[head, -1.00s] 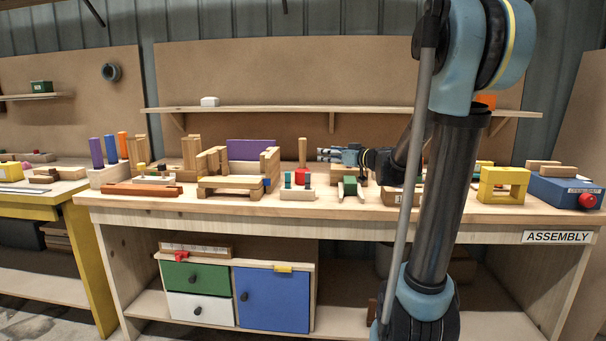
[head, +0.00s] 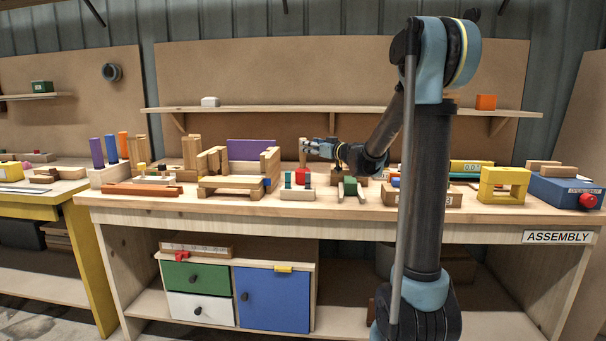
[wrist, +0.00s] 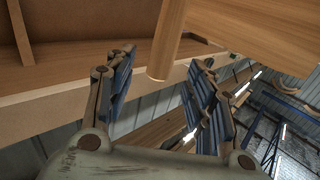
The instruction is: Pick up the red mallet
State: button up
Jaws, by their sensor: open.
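The red mallet's head (head: 302,176) appears as a red block on the middle of the workbench, partly behind small teal posts. A pale wooden handle (head: 303,158) stands upright above or behind it; I cannot see where the two join. My gripper (head: 308,147) is open and level, reaching left across the bench to the handle's upper part. In the wrist view, a round wooden handle (wrist: 167,45) comes down from the top, its free end between the spread fingertips of my gripper (wrist: 163,62). Contact is not visible, and no red shows there.
The workbench (head: 330,208) is crowded. A wooden rack (head: 230,183) and purple panel (head: 250,150) stand left of the mallet. A yellow block (head: 503,184) is farther right. A wall shelf (head: 350,112) runs above.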

jog(key=shift+x, duration=2.95)
jog(key=shift+f, duration=0.15)
grip_shut()
